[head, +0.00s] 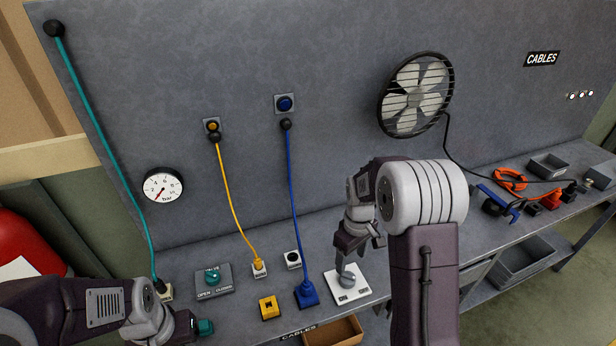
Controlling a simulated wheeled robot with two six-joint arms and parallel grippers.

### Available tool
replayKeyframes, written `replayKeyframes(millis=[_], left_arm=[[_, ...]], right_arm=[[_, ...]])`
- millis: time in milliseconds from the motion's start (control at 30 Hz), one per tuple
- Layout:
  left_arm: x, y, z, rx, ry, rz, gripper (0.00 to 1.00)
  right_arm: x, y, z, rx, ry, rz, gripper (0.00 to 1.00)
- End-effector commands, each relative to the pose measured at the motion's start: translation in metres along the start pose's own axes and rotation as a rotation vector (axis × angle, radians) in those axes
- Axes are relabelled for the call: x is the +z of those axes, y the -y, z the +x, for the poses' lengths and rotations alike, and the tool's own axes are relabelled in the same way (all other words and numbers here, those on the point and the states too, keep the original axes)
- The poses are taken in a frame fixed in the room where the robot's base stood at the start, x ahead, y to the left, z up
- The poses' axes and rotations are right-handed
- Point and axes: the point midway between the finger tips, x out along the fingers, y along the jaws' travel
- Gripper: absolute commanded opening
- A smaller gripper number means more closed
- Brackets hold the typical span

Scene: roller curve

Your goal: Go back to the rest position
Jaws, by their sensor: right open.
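My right gripper (359,247) is open in the middle of the head view. It points down over a white plate (358,293) with a grey knob (346,278). One finger comes close to the knob; I cannot tell whether they touch. My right forearm hides the bench to the right of it. My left gripper (190,327) is low at the left, near the bench's front edge, beside a teal piece (205,327). Its fingertips are not clear, so I cannot tell whether it holds the piece.
A teal cable (107,150), a yellow cable (230,200) and a blue cable (291,190) hang on the grey panel. A teal valve knob (212,278), yellow block (269,307) and blue block (307,295) are on the bench. A fan (416,95) and orange coil (510,179) are right.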

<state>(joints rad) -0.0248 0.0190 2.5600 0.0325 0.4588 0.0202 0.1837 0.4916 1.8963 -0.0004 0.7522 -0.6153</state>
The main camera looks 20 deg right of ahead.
Motion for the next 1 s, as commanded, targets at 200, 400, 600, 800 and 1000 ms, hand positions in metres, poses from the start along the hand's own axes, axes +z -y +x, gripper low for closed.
replayKeyframes(millis=[200, 400, 600, 800, 1000], left_arm=[[0.0, 0.0, 0.002, 0.0, 0.0, 0.0, 0.36], [0.001, 0.0, 0.005, 0.0, 0.0, 0.0, 0.36], [0.001, 0.0, 0.004, 0.0, 0.0, 0.0, 0.36], [0.0, 0.0, 0.004, 0.0, 0.0, 0.0, 0.36], [0.0, 0.0, 0.004, 0.0, 0.0, 0.0, 0.36]], right_arm=[[-0.008, 0.03, -0.031, 0.034, -0.055, -0.08, 0.66], [0.053, 0.105, -0.033, 0.024, -0.093, 0.072, 0.66], [0.088, 0.123, -0.011, 0.004, -0.1, 0.415, 0.66], [0.086, 0.122, -0.012, 0.004, -0.106, 0.458, 0.66], [0.086, 0.122, -0.012, 0.004, -0.105, 0.457, 0.66]])
